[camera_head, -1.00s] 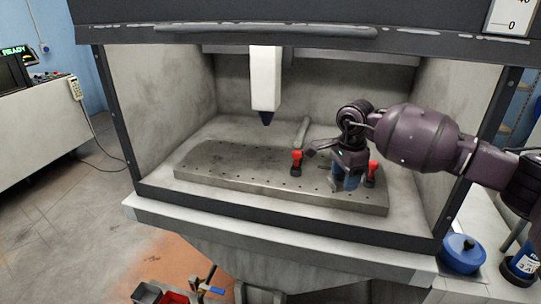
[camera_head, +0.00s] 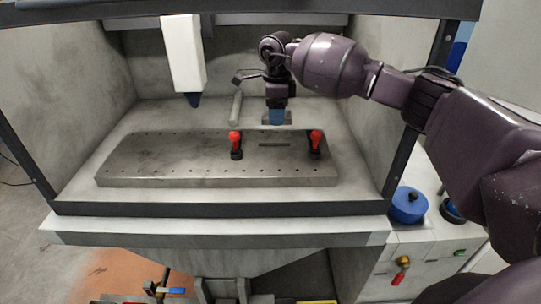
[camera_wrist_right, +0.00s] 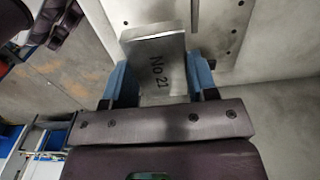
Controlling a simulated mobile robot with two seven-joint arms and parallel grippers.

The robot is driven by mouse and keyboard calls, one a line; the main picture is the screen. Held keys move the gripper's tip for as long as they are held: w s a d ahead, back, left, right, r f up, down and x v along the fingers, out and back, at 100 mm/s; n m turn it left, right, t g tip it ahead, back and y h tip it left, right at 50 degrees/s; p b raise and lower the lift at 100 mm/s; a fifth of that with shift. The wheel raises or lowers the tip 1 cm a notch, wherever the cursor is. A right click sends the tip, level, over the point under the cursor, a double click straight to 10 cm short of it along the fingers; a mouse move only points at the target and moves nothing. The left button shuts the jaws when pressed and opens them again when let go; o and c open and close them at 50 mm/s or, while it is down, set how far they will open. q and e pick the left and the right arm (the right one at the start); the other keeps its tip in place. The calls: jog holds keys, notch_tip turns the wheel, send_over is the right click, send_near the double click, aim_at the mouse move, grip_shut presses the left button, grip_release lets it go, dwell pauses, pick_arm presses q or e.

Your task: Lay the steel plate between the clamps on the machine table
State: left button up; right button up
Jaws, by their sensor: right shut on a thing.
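The steel plate (camera_wrist_right: 157,65), marked "No 21", is between the blue fingers of my right gripper (camera_wrist_right: 160,88) in the right wrist view. In the head view my right gripper (camera_head: 277,118) appears behind the two red-handled clamps, near the back edge of the machine table (camera_head: 150,160); its height is hard to tell. The left clamp (camera_head: 235,142) and right clamp (camera_head: 315,140) stand upright on the table. A dark narrow strip (camera_head: 273,145) shows on the table between them. Only a thin light edge of the plate shows in the head view. My left gripper is not in view.
The white spindle head (camera_head: 183,55) with its dark tip hangs left of my arm. Side walls and the front sill bound the enclosure. The left half of the table is clear. A blue pot (camera_head: 408,205) stands outside right.

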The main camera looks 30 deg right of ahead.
jog(key=b, duration=0.2)
send_over(275, 157)
notch_tip(275, 157, down, 6)
jog(key=shift+w+d+f, duration=0.1)
jog(key=shift+f, duration=0.15)
notch_tip(275, 157, down, 6)
jog(key=b, duration=0.2)
jog(key=shift+r+b, duration=0.1)
jog(key=shift+b, duration=0.25)
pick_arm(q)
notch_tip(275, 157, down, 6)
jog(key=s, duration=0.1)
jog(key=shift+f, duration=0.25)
pick_arm(e)
jog(key=shift+r, duration=0.15)
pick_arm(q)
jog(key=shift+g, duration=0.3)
pick_arm(e)
jog(key=o, duration=0.8)
jog(key=shift+f, duration=0.25)
jog(key=o, duration=0.5)
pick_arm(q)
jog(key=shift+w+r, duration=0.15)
pick_arm(e)
jog(key=shift+r, duration=0.15)
